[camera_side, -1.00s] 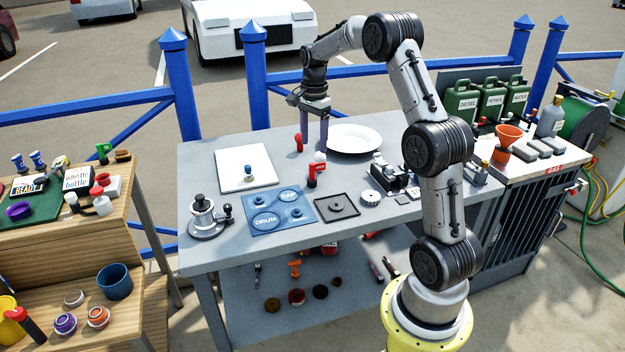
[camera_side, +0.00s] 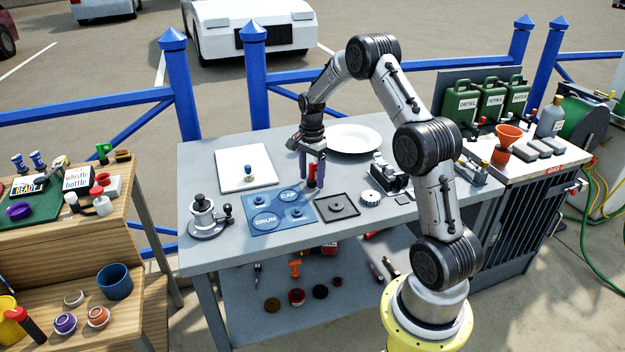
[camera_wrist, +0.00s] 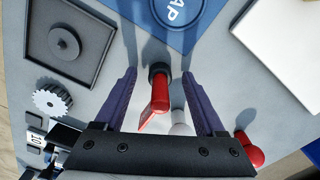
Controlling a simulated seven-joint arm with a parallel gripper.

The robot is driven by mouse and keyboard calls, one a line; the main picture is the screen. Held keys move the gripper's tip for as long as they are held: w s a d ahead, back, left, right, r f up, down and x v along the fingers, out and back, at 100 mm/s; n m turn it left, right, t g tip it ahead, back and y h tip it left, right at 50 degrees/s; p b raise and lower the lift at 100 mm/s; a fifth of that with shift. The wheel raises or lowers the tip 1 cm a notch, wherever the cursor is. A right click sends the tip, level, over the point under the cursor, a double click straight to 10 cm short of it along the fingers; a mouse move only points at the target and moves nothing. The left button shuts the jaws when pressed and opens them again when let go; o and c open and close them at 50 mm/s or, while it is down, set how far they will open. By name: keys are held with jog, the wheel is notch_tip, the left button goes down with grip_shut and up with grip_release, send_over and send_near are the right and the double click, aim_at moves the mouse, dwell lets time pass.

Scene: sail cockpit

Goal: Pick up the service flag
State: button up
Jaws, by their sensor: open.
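The service flag is most likely the small red piece with a red tab and a dark round base, standing on the grey bench. In the side view this flag (camera_side: 312,172) is partly hidden by my fingers. In the wrist view the flag (camera_wrist: 161,92) stands between my two purple fingers, with a gap on each side. My gripper (camera_side: 312,180) points down over it and is open. In the wrist view my gripper (camera_wrist: 159,73) holds nothing.
A blue mat (camera_side: 262,220) marked DRUM and CAP and a dark square tray (camera_side: 323,212) lie in front. A white plate (camera_side: 355,138) is behind. Another red-topped piece (camera_wrist: 248,150) and a pale ball-topped piece (camera_wrist: 181,125) stand close by. A white board (camera_side: 230,178) lies left.

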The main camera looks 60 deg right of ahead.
grip_shut()
dwell(0.3)
jog(key=shift+r, duration=0.15)
